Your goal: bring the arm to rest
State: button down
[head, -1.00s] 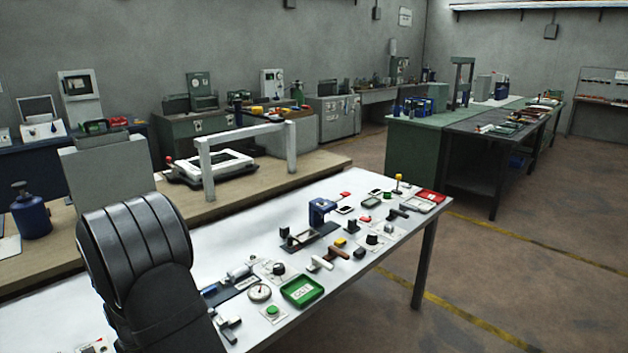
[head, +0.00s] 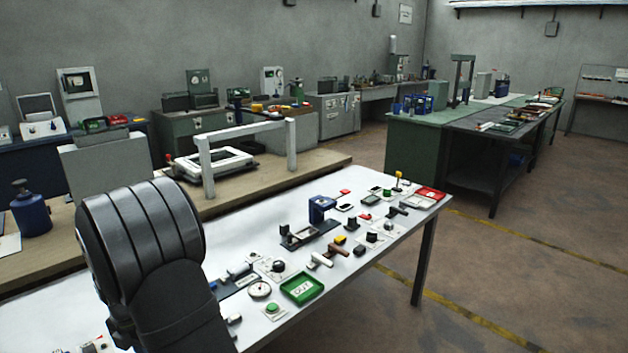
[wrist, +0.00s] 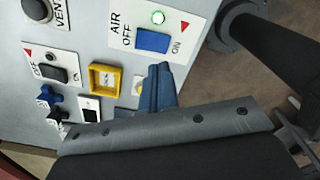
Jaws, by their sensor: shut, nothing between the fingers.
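My gripper (wrist: 160,72) shows in the wrist view as blue-grey fingers, shut and empty. Its tips are just below a blue rocker switch (wrist: 153,41) on a plate marked AIR, OFF and ON; I cannot tell whether they touch anything. In the head view only my dark arm shows at the lower left, in front of the white table; the gripper is hidden there.
The white table (head: 385,243) holds several small parts, including a green tray (head: 302,288), a round dial (head: 259,290) and a blue fixture (head: 320,208). In the wrist view a yellow-framed part (wrist: 104,78) and a black switch (wrist: 55,74) lie left of my fingers.

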notch_tip(320, 180, down, 8)
jog(key=shift+r, duration=0.15)
notch_tip(320, 180, up, 14)
jog(key=w+a+m, duration=0.2)
jog(key=m, duration=0.1)
jog(key=shift+g+h, duration=0.4)
